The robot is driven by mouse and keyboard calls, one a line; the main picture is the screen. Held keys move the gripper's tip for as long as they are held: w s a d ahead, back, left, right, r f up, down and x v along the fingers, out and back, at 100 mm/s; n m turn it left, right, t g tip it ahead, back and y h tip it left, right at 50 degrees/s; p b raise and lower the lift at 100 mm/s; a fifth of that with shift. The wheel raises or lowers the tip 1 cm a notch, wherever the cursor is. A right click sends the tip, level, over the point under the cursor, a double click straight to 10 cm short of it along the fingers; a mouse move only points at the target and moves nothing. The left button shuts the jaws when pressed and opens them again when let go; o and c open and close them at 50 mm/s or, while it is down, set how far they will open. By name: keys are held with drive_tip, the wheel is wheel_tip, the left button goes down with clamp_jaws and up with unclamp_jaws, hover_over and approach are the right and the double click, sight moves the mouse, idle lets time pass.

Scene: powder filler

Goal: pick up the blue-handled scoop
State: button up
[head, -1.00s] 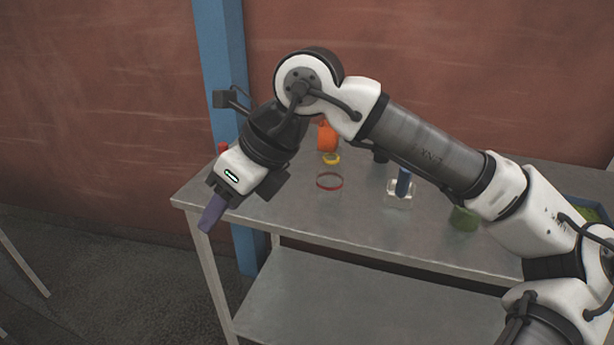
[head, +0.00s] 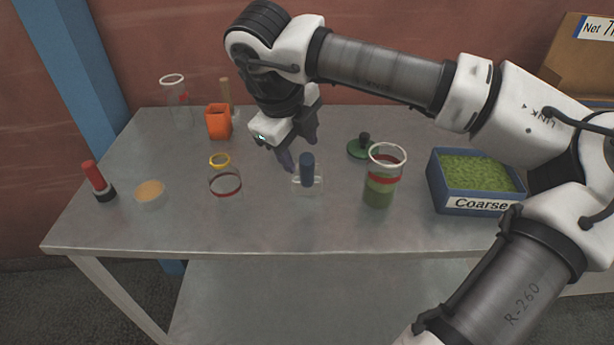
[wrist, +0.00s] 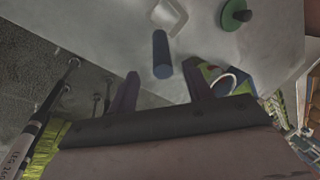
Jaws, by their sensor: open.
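The blue-handled scoop (head: 307,171) is on the metal table, with its blue handle standing up from a clear, square-looking body. In the wrist view its handle (wrist: 162,54) lies between the lines of my two fingers and beyond their tips, with the clear body past it. My gripper (head: 300,152) is open and empty, tilted downward, just behind and left of the handle in the head view. The wrist view shows both purple fingers apart (wrist: 160,82). I cannot tell the exact gap between fingers and handle.
A clear cylinder with green powder (head: 378,192) stands to the right, with a green knobbed lid (head: 362,147) behind it. Further right is a blue "Coarse" tray (head: 472,205). Left are a red-ringed clear vessel (head: 225,184), a dish (head: 150,192) and an orange cup (head: 218,122).

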sight(306, 184)
drive_tip(key=shift+w+p+x, duration=0.1)
drive_tip(key=shift+p+x, duration=0.55)
drive_tip(key=shift+x, duration=1.25)
drive_tip(key=shift+w+p+x, duration=0.15)
drive_tip(key=shift+p+x, duration=0.45)
drive_tip(key=shift+x, duration=1.25)
drive_tip(key=shift+a, duration=0.1)
clamp_jaws()
